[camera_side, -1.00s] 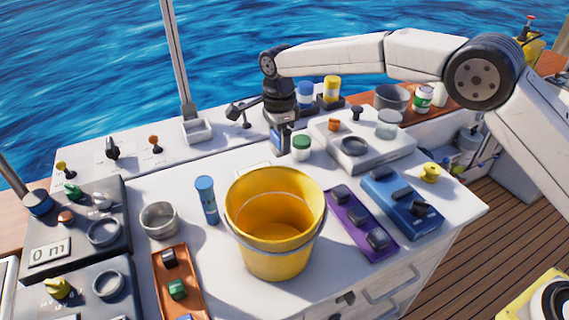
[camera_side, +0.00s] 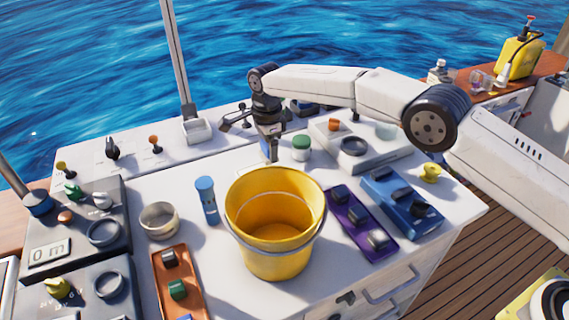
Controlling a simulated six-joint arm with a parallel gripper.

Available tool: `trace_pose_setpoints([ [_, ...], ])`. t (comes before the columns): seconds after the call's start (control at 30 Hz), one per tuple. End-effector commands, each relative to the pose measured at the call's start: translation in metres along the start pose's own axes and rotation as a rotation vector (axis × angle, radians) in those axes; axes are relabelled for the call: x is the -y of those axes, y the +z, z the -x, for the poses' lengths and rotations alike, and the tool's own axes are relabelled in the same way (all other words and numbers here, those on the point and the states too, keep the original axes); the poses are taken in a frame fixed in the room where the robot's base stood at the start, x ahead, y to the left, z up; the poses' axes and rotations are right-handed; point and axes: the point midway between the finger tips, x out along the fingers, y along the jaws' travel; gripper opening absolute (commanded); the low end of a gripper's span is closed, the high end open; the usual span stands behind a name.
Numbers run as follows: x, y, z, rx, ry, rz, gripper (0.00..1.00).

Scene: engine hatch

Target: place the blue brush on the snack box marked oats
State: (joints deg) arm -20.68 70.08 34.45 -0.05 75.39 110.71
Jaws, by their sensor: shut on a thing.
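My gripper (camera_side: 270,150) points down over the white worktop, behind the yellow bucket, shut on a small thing. A bit of blue (camera_side: 265,146) shows at its jaws; this fits the blue brush, but most of it is hidden and its shape is unclear. I cannot tell whether it touches the worktop. No marking reading oats can be made out, so I cannot identify the snack box. A blue cylinder (camera_side: 206,200) stands upright, apart from my gripper, left of the bucket.
The yellow bucket (camera_side: 275,240) stands tall in the middle. A green-lidded jar (camera_side: 301,148) is close right of my gripper. Purple (camera_side: 370,238) and blue (camera_side: 400,203) trays lie right, an orange tray (camera_side: 190,290) front left. A metal cup (camera_side: 159,221) stands left. Bare worktop shows left of my gripper.

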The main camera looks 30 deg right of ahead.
Motion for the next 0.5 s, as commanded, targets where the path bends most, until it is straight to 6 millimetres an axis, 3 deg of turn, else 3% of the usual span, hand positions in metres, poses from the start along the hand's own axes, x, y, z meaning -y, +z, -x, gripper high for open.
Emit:
trace_pose_setpoints([
  [0.27, 0.004, 0.001, -0.007, 0.0, 0.001, 0.0, 0.14],
  [0.5, 0.004, 0.001, -0.033, 0.0, 0.001, 0.0, 0.14],
])
